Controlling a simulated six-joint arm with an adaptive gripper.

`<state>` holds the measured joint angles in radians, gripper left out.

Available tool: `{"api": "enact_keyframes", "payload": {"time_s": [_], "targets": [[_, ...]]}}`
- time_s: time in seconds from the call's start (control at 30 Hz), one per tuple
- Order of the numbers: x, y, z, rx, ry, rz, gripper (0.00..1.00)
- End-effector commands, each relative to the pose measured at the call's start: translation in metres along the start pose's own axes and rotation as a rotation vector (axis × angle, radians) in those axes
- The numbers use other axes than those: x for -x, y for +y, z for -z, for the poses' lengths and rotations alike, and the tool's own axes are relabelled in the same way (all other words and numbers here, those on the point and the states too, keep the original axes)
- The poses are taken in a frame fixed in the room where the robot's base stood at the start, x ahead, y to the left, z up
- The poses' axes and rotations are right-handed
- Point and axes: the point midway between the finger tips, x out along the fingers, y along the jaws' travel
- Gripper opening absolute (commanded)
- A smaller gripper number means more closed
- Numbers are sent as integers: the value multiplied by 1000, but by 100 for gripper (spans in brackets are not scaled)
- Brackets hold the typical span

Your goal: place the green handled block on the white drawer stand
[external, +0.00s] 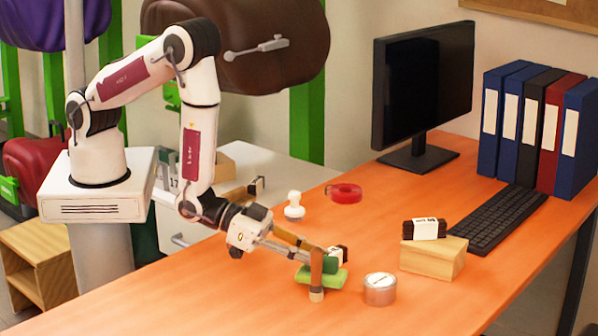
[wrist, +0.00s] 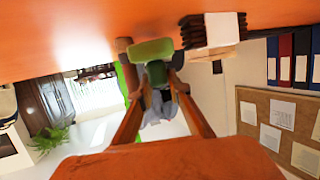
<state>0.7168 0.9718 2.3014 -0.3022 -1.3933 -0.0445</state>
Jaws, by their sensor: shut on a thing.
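The green handled block (external: 334,278) is a flat green piece with a darker green handle (external: 331,260) on top. My gripper (external: 316,268) is shut on it, low over the orange table near its front edge. I cannot tell whether the block touches the table. In the wrist view the block (wrist: 152,50) and its dark handle (wrist: 157,73) sit between my two orange-brown fingers (wrist: 153,78). The white drawer stand (external: 275,180) is behind the table, left of centre. My arm hides part of it.
On the table are a round tin (external: 380,289), a wooden block (external: 432,258) bearing a dark labelled item (external: 424,229), a white stamp-like piece (external: 294,207), red tape (external: 344,193), a keyboard (external: 493,218), a monitor (external: 422,90) and binders (external: 540,125). Small items occupy the stand's left part.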

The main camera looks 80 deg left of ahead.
Motion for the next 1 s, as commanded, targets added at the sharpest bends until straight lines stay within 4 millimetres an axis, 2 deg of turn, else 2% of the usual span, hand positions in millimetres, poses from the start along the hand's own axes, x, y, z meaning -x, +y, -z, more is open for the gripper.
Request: {"api": "enact_keyframes", "payload": {"time_s": [0.2,0.77,0.8,1.0], "targets": [[-4,0,-15,-1,-1,0,0],[-6,0,-20,0,0,0,0],[-6,0,-19,0,-1,0,25],[-6,0,-19,0,0,0,25]]}}
